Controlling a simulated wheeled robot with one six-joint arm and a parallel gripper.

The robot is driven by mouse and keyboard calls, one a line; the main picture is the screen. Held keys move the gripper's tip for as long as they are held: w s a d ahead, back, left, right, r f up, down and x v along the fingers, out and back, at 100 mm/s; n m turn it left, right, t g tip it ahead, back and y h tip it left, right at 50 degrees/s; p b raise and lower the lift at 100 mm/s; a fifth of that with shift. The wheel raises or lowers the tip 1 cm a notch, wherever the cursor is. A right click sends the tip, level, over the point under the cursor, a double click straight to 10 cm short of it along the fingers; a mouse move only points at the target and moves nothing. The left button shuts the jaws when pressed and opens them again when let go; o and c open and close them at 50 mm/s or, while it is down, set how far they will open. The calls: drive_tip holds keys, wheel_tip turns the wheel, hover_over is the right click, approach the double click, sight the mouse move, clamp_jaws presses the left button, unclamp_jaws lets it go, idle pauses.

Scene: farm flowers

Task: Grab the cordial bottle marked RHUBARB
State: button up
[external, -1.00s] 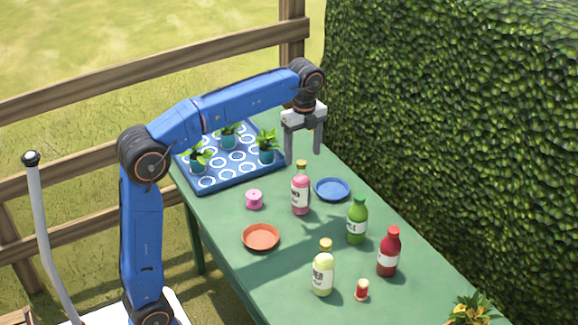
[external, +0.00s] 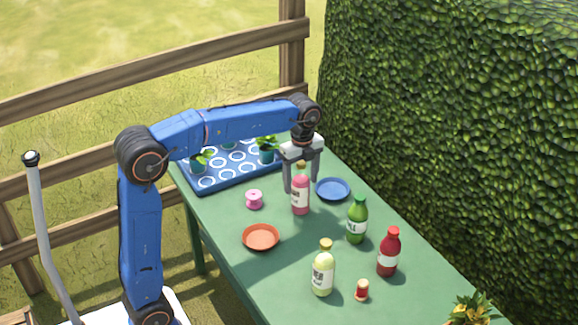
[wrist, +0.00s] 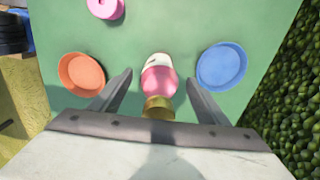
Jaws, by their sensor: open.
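A pink bottle with a gold cap and a white label (external: 300,194) stands upright on the green table; its lettering is too small to read. It also shows in the wrist view (wrist: 159,82), between the fingers. My gripper (external: 301,188) is open and points down over this bottle, with a finger on either side and the cap up between them. In the wrist view, green table shows between the bottle and each finger. A green bottle (external: 357,220), a red bottle (external: 388,252) and a pale yellow bottle (external: 322,270) stand nearer the camera.
A blue saucer (external: 332,189) lies right of the pink bottle, an orange saucer (external: 261,237) and a pink spool (external: 254,199) to its left. A blue tray with potted seedlings (external: 205,184) is behind. A small red spool (external: 361,290) stands near the front. A hedge (external: 450,130) borders the right.

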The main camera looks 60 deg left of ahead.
drive_tip(key=shift+f, duration=0.15)
drive_tip(key=c, duration=1.7)
